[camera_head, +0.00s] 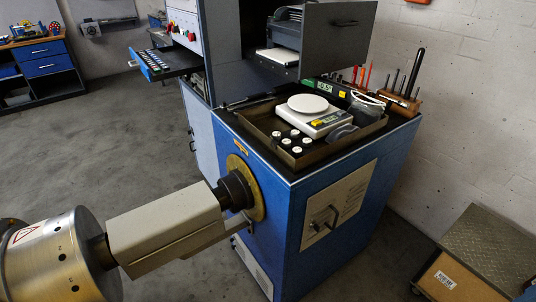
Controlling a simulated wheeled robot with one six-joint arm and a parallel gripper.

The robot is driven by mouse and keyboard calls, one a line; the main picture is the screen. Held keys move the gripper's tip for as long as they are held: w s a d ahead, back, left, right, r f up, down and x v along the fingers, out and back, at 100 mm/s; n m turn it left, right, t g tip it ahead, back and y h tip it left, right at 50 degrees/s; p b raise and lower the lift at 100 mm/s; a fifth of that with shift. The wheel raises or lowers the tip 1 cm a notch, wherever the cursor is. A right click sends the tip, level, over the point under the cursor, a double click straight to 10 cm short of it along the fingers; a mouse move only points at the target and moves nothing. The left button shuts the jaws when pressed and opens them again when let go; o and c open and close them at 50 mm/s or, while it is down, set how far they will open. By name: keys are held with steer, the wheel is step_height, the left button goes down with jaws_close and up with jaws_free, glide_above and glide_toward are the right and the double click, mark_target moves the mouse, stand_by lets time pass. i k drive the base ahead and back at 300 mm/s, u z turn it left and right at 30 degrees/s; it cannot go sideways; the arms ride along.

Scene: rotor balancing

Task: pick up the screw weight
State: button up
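Several small dark pieces with white tops (295,134) stand close together in the front left part of a brown-rimmed tray (298,161) on top of a blue cabinet (285,215). They may include the screw weight, but they are too small to tell which. A white scale (318,127) with a round white pan (307,103) stands right behind them. A silver rotor (54,260) with dark holes is at the lower left. My gripper is not in view.
A beige housing (165,225) spans from the rotor to the cabinet's dark spindle (234,190). A wooden tool holder (402,107) stands at the cabinet's back right. A blue drawer (165,65) sticks out at the left. The grey floor (120,135) behind the rotor is clear.

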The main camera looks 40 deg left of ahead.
mark_target(286, 143)
steer(key=u, duration=1.25)
